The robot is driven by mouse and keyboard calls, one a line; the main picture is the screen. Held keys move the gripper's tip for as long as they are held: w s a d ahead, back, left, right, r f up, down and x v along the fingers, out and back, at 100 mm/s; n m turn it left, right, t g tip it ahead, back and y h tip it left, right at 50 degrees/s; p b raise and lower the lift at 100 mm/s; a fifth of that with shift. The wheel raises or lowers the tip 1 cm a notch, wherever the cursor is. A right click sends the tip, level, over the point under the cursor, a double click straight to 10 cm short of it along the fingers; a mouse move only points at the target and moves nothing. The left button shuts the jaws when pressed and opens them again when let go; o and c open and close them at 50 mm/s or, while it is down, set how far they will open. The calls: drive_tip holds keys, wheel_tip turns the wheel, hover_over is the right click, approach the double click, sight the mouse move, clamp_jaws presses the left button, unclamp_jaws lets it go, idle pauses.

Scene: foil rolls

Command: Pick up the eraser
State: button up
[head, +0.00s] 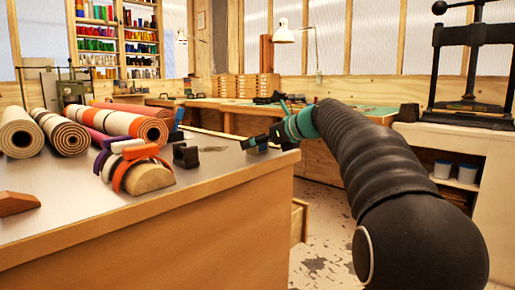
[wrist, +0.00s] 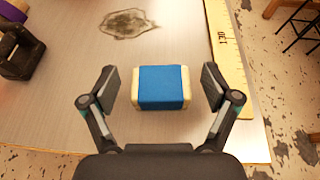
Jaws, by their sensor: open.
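The eraser (wrist: 162,88) is a small cream block with a blue sleeve, lying flat on the table in the wrist view. My gripper (wrist: 160,90) is open, with one finger on each side of the eraser and a gap on both sides. The fingers do not touch it in the picture. In the head view my gripper (head: 268,138) is over the table's far right corner, and I cannot make out the eraser there.
A yellow ruler (wrist: 228,60) lies right of the eraser, near the table edge. A dark stain (wrist: 130,23) marks the tabletop beyond it. A black metal block (head: 186,155), rolls (head: 62,133) and a wooden wedge (head: 16,203) stand on the table (head: 80,210).

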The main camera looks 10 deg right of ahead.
drive_tip(key=c, duration=1.3)
drive_tip(key=shift+r, duration=0.15)
